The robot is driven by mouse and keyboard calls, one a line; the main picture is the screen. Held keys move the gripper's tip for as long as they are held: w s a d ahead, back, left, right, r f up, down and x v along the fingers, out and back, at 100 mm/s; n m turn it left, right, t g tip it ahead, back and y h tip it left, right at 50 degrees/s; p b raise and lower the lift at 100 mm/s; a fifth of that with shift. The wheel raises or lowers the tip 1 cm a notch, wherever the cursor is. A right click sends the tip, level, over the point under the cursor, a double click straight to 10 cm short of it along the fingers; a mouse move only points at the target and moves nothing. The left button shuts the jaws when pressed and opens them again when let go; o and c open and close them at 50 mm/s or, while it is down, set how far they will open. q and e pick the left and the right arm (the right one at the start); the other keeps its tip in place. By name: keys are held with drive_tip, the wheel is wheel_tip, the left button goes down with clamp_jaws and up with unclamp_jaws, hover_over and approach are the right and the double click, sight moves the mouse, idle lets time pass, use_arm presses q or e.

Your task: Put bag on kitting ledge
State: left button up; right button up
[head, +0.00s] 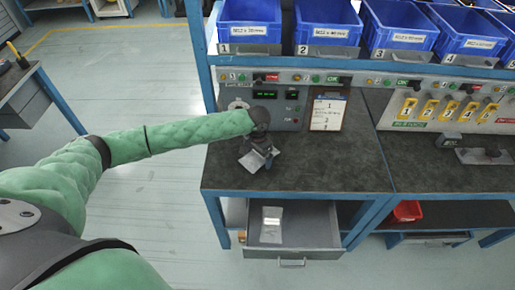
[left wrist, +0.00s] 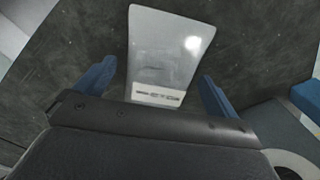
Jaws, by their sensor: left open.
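A pale, flat bag (head: 250,161) is on or just above the dark bench top (head: 310,165), near its left end under my left gripper (head: 264,158). In the left wrist view the bag (left wrist: 168,50) has a printed label strip along its near edge. The blue fingers of my left gripper (left wrist: 158,72) stand apart on either side of it, with gaps visible. Whether the bag touches the bench is hard to tell. A second clear bag with a white label (head: 272,222) lies in the open drawer (head: 310,238). I cannot pick out which surface is the kitting ledge. My right gripper is not in view.
Blue labelled bins (head: 327,22) stand above a control panel (head: 290,108) at the back. A clipboard (head: 328,113) leans there. Yellow handles (head: 428,108) and a grey fixture (head: 480,156) are at right. A red bin (head: 405,211) sits below. The middle bench top is clear.

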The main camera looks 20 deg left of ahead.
use_arm(q)
drive_tip(key=shift+r, duration=0.3)
wheel_tip(320, 180, up, 11)
drive_tip(key=b, duration=0.4)
drive_tip(key=shift+r, duration=0.15)
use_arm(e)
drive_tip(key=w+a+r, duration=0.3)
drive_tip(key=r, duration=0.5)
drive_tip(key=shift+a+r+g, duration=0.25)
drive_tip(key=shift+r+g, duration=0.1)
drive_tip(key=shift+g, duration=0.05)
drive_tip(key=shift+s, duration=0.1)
